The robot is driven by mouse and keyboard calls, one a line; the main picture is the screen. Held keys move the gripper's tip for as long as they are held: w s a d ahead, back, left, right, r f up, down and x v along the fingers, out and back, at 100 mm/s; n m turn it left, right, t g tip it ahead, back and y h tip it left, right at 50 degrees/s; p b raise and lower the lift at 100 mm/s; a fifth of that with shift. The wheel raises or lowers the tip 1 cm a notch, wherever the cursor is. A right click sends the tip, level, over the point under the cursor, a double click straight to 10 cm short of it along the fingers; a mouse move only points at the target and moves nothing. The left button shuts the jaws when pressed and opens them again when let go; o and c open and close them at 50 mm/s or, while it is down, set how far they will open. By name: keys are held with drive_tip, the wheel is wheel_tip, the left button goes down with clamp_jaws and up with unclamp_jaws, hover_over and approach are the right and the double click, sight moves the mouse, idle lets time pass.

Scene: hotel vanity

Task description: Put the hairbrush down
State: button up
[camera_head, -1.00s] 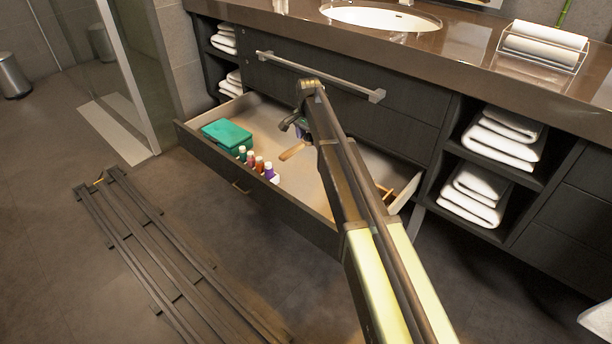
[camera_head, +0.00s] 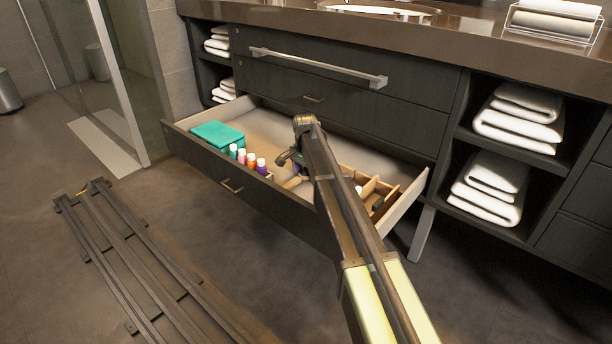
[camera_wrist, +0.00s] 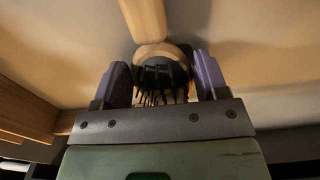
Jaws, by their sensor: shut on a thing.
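The hairbrush has a wooden handle and dark bristles. Its head (camera_wrist: 162,72) is between the two purple fingers of my gripper (camera_wrist: 162,84) in the wrist view, and the handle points away toward the top. In the head view the handle (camera_head: 292,183) shows as a small light piece beside my gripper (camera_head: 298,169), over the open drawer (camera_head: 262,124). My gripper is shut on the brush. The arm hides part of it, and I cannot tell whether the brush touches the drawer floor.
A teal box (camera_head: 217,135) and several small bottles (camera_head: 250,160) stand in the drawer's left part. Wooden dividers (camera_head: 376,186) form compartments at its right; one also shows in the wrist view (camera_wrist: 25,95). Bare floor lies between. The countertop (camera_head: 440,42) overhangs behind.

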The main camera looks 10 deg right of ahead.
drive_tip(key=shift+f, duration=0.2)
drive_tip(key=o, duration=1)
drive_tip(key=shift+c, duration=0.2)
drive_tip(key=shift+r, duration=0.1)
wheel_tip(320, 180, up, 13)
drive_tip(key=p, duration=1.2)
drive_tip(key=s+a+n, duration=0.1)
drive_tip(key=s+n, duration=0.9)
drive_tip(key=s, duration=2.8)
drive_tip(key=shift+s+a+f, duration=0.2)
drive_tip(key=shift+f, duration=0.2)
